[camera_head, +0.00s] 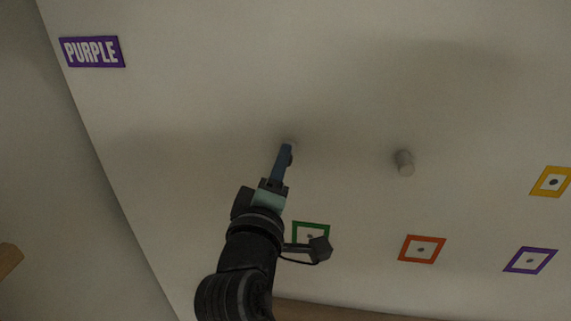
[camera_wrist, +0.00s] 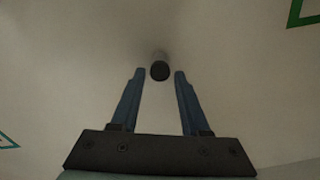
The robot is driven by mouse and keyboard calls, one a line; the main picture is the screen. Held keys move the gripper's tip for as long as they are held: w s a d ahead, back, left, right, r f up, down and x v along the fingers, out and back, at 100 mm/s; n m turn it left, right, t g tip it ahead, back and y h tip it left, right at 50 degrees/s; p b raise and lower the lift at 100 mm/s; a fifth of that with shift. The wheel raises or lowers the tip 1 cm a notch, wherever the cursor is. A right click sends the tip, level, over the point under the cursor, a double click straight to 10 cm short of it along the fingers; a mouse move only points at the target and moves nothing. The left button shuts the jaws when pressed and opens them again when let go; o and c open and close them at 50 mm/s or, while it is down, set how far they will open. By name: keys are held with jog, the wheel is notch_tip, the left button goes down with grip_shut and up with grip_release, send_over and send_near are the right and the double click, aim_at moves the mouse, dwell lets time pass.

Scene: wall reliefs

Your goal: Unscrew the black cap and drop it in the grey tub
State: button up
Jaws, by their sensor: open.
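In the wrist view a small round black cap (camera_wrist: 160,71) faces me at the end of a short pale stub (camera_wrist: 160,55) on the wall. My gripper (camera_wrist: 160,74) is open with its two blue fingers to either side of the cap; a gap shows on both sides. In the head view my gripper (camera_head: 287,151) reaches up to the wall, and its fingers largely hide the cap. A pale edge of the stub (camera_head: 291,144) shows at the fingertips. I see no grey tub in either view.
A grey peg (camera_head: 404,162) sticks out of the wall to the right. Below are green (camera_head: 311,233), orange (camera_head: 422,249), purple (camera_head: 530,260) and yellow (camera_head: 552,182) framed squares. A PURPLE sign (camera_head: 92,52) is at upper left. A wooden edge (camera_head: 330,311) runs along the bottom.

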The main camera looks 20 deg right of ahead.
jog(key=m+b, duration=0.5)
jog(key=m, duration=0.2)
jog(key=m+b, duration=0.4)
jog(key=m, duration=0.3)
jog(key=shift+s+d+r+m+b, duration=0.1)
jog(key=shift+d+r+m+b, duration=0.1)
jog(key=shift+m+b, duration=0.2)
grip_shut()
jog(key=n+p, duration=0.4)
jog(key=n, duration=0.1)
jog(key=shift+a, duration=0.2)
